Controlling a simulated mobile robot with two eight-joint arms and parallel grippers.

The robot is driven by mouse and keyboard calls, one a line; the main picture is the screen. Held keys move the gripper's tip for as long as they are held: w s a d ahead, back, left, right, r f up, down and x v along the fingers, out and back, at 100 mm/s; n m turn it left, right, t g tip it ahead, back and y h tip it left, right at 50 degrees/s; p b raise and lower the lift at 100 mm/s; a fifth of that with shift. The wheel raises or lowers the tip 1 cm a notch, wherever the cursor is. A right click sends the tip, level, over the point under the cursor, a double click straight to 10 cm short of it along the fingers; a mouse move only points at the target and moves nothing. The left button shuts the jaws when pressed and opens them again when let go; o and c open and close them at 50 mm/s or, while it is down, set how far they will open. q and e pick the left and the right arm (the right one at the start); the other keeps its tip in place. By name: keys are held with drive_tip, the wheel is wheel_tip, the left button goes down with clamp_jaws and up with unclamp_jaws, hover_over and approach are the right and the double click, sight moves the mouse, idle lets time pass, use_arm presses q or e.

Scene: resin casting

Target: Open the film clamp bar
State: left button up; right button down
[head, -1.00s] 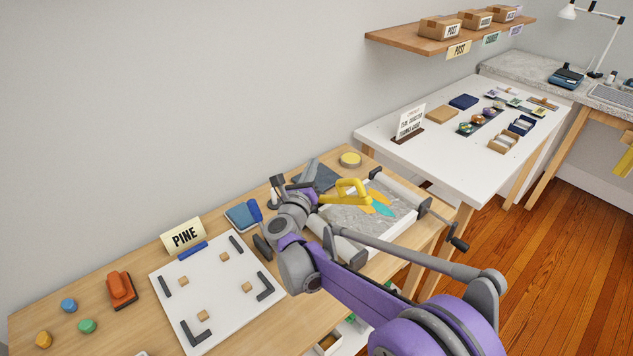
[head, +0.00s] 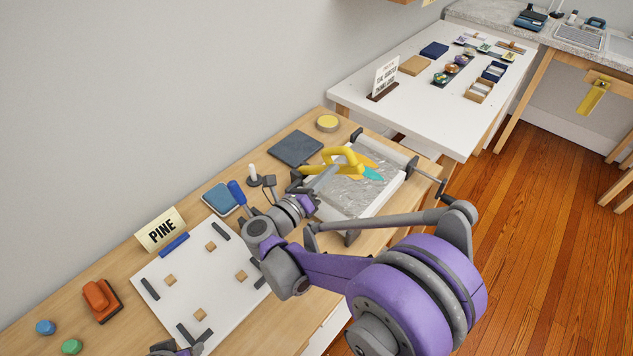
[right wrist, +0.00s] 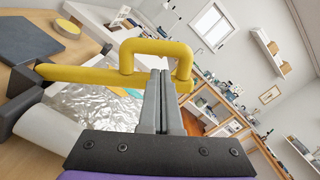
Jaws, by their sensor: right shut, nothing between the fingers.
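The film clamp bar is yellow with a raised loop handle (head: 345,156). It lies across the near left end of a silvery film bed (head: 365,192) on the wooden bench. In the right wrist view the bar (right wrist: 85,76) runs from a dark block at the left, below the handle (right wrist: 155,47). My right gripper (head: 328,176) is shut and empty. In the wrist view its fingertips (right wrist: 160,73) overlap the handle's opening and hide part of the bar. I cannot tell whether they touch it. A grey and purple part, apparently my left gripper (head: 176,349), shows at the bottom edge.
A dark pad (head: 295,149) and a yellow round tin (head: 328,123) lie behind the film bed. A white board (head: 180,270) with blocks and the PINE sign (head: 160,230) are at the left. A crank (head: 440,190) sticks out at the bed's right.

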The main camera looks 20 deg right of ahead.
drive_tip(key=shift+x, duration=1.25)
use_arm(q)
drive_tip(key=shift+w+r+p, duration=0.15)
drive_tip(key=shift+r+p, duration=0.65)
drive_tip(key=shift+r, duration=0.05)
use_arm(e)
drive_tip(key=w+a+r+n, duration=0.3)
drive_tip(key=w+r, duration=0.1)
drive_tip(key=w, duration=0.2)
drive_tip(key=shift+a+r+n, duration=0.15)
drive_tip(key=shift+a+n, duration=0.2)
drive_tip(key=shift+n, duration=0.05)
use_arm(q)
drive_tip(key=shift+a, duration=0.15)
